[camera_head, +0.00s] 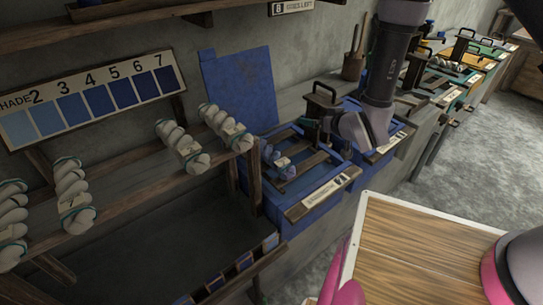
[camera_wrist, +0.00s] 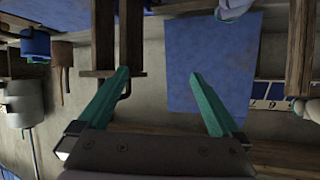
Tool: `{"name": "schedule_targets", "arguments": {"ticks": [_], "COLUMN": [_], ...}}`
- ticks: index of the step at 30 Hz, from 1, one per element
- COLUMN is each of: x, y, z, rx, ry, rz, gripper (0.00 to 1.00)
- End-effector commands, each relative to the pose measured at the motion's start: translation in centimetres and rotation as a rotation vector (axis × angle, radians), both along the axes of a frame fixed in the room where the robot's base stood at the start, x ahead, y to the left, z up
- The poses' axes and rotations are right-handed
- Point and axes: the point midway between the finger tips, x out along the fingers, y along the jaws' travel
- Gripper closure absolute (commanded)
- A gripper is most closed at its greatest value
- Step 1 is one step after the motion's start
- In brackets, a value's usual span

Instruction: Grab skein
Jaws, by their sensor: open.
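Several white twisted skeins with teal bands hang on the wooden rack in the head view. Two are at its right end, one skein (camera_head: 183,147) and another skein (camera_head: 226,127); a skein (camera_head: 73,195) and one more hang further left. A pale blue skein (camera_head: 279,162) is in the near blue vat (camera_head: 325,190). My gripper shows in the wrist view (camera_wrist: 160,75) with its two teal fingers wide apart and nothing between them. In the head view my arm reaches over the blue vats; its fingertips are hard to make out there. White skein parts show at the wrist view's top edge (camera_wrist: 236,8).
A blue board (camera_head: 238,88) leans on the wall behind the vat; it also fills the wrist view's middle right (camera_wrist: 212,65). A numbered shade chart (camera_head: 95,100) hangs above the rack. More vats with black handles stand along the wall to the right. Grey floor (camera_head: 460,150) is open at right.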

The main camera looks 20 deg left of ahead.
Motion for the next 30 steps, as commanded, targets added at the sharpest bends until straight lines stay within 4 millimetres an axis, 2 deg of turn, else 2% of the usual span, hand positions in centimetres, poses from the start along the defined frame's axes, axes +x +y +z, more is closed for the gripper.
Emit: {"name": "schedule_targets", "arguments": {"ticks": [1, 3, 6, 9, 11, 14, 21, 30], "x": [-2.4, -5.0, -8.2, -10.3, -11.0, -11.2, -9.4, -8.0], "y": [0.9, 1.9, 2.6, 2.9, 3.1, 3.8, 6.7, 9.1], "z": [-2.7, -5.2, -7.8, -9.4, -10.0, -10.6, -12.0, -12.9], "rx": [-0.009, -0.006, -0.002, 0.003, 0.004, 0.009, 0.009, 0.010], "ry": [-0.012, -0.038, -0.068, -0.087, -0.094, -0.103, -0.105, -0.105], "rz": [0.052, 0.113, 0.185, 0.232, 0.249, 0.264, 0.264, 0.265], "gripper": [0.00, 0.00, 0.00, 0.00, 0.00, 0.00, 0.00, 0.00]}}
